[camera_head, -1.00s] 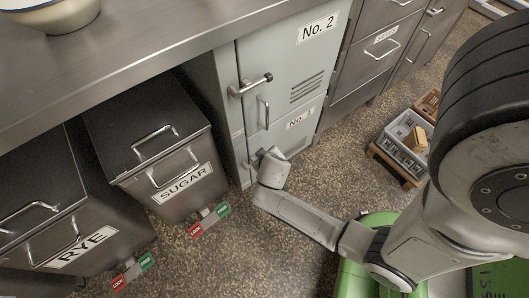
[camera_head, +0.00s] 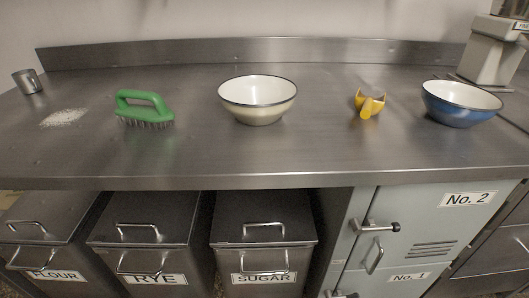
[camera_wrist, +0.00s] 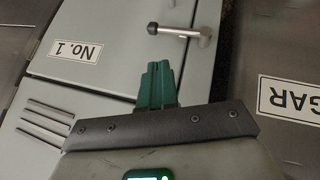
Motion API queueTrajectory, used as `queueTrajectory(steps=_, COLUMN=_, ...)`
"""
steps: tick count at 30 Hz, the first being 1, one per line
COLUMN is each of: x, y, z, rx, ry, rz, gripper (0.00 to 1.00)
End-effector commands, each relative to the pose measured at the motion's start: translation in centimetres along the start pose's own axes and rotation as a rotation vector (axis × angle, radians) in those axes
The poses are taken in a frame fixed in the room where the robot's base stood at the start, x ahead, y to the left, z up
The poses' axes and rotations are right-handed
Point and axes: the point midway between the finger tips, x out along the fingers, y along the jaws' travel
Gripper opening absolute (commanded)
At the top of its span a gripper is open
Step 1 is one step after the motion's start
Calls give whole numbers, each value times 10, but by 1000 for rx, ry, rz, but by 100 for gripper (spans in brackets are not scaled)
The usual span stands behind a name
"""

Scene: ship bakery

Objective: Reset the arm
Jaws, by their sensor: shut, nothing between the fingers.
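My gripper (camera_wrist: 158,85) shows in the wrist view. Its two green fingers are closed together and empty. They are in front of the grey locker, over the No. 1 door (camera_wrist: 110,60), which appears upside down. A metal lever handle with a round knob (camera_wrist: 200,38) is beyond the fingertips, and a gap shows between them in the picture. In the head view, my gripper cannot be clearly made out. The No. 2 door (camera_head: 450,225) and the No. 1 door (camera_head: 385,285) look shut there.
The steel counter (camera_head: 200,160) carries a green brush (camera_head: 143,105), a cream bowl (camera_head: 258,105), a yellow scoop (camera_head: 369,103) and a blue bowl (camera_head: 458,105). Flour (camera_head: 45,240), rye (camera_head: 150,240) and sugar (camera_head: 262,235) bins stand below, left of the locker.

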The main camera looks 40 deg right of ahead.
Motion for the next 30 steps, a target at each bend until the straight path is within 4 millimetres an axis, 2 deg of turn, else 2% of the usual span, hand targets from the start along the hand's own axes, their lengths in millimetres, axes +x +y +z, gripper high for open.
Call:
queueTrajectory(steps=5, x=-6, y=-1, z=-2, rx=-4, ry=-14, rz=-8, gripper=0)
queueTrajectory(steps=8, x=-25, y=-4, z=-3, rx=-20, ry=-70, rz=-41, gripper=0)
queueTrajectory(steps=15, x=-99, y=-27, z=6, rx=-165, ry=-260, rz=-247, gripper=0)
queueTrajectory(steps=24, x=-188, y=-46, z=20, rx=-423, ry=-382, rz=-513, gripper=0)
queueTrajectory(steps=30, x=-215, y=-31, z=-2, rx=-412, ry=-383, rz=-501, gripper=0)
